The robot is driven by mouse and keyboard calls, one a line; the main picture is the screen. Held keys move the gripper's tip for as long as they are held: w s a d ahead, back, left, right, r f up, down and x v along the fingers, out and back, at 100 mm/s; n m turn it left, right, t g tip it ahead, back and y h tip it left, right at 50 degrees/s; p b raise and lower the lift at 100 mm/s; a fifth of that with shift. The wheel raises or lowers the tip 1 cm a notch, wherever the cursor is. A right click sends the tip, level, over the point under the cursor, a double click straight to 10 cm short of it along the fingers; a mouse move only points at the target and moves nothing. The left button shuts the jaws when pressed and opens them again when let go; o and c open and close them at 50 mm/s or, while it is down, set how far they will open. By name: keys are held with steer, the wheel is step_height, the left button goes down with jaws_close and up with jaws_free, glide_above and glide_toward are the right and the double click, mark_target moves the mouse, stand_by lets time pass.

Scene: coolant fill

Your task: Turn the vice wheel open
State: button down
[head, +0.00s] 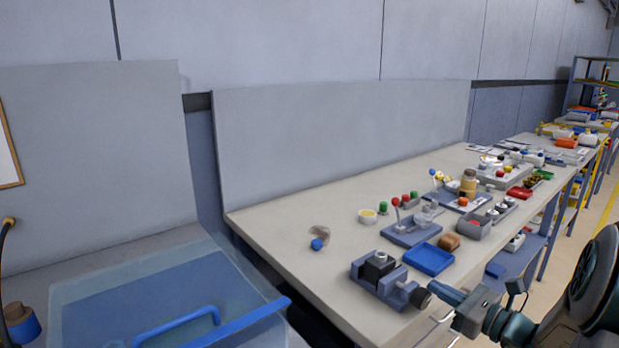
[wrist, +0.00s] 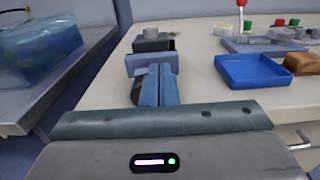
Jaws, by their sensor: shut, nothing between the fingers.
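The vice (head: 378,277) is a blue-grey block with a dark part and a grey round piece on top, near the bench's front edge. Its dark wheel (head: 421,298) faces the front edge. My gripper (head: 434,289) is shut and empty, its fingertips at the wheel; I cannot tell whether they touch it. In the wrist view the shut fingers (wrist: 160,72) point at the vice (wrist: 150,62) and cover most of the wheel (wrist: 137,93), whose dark left side shows.
A blue tray (head: 428,259) and a brown block (head: 449,242) sit right of the vice. A grey fixture with a red-topped lever (head: 411,231) stands behind. A clear-walled blue bin (head: 160,300) is at left. Bare bench top (head: 290,225) lies behind the vice.

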steer(key=shift+f, duration=0.2)
steer(key=shift+s+a+r+p, duration=0.15)
steer(key=shift+s+a+p, duration=0.15)
steer(key=shift+s+a, duration=0.1)
stand_by(0.5)
steer(key=shift+s+a, duration=0.45)
steer(key=shift+a, duration=0.25)
steer(key=shift+s+a+f, duration=0.1)
steer(key=shift+s+f, duration=0.05)
steer(key=shift+f, duration=0.05)
steer(key=shift+r+p, duration=0.15)
steer(key=shift+p, duration=0.2)
steer(key=p+v, duration=0.1)
steer(key=v, duration=0.5)
steer(key=shift+r, duration=0.25)
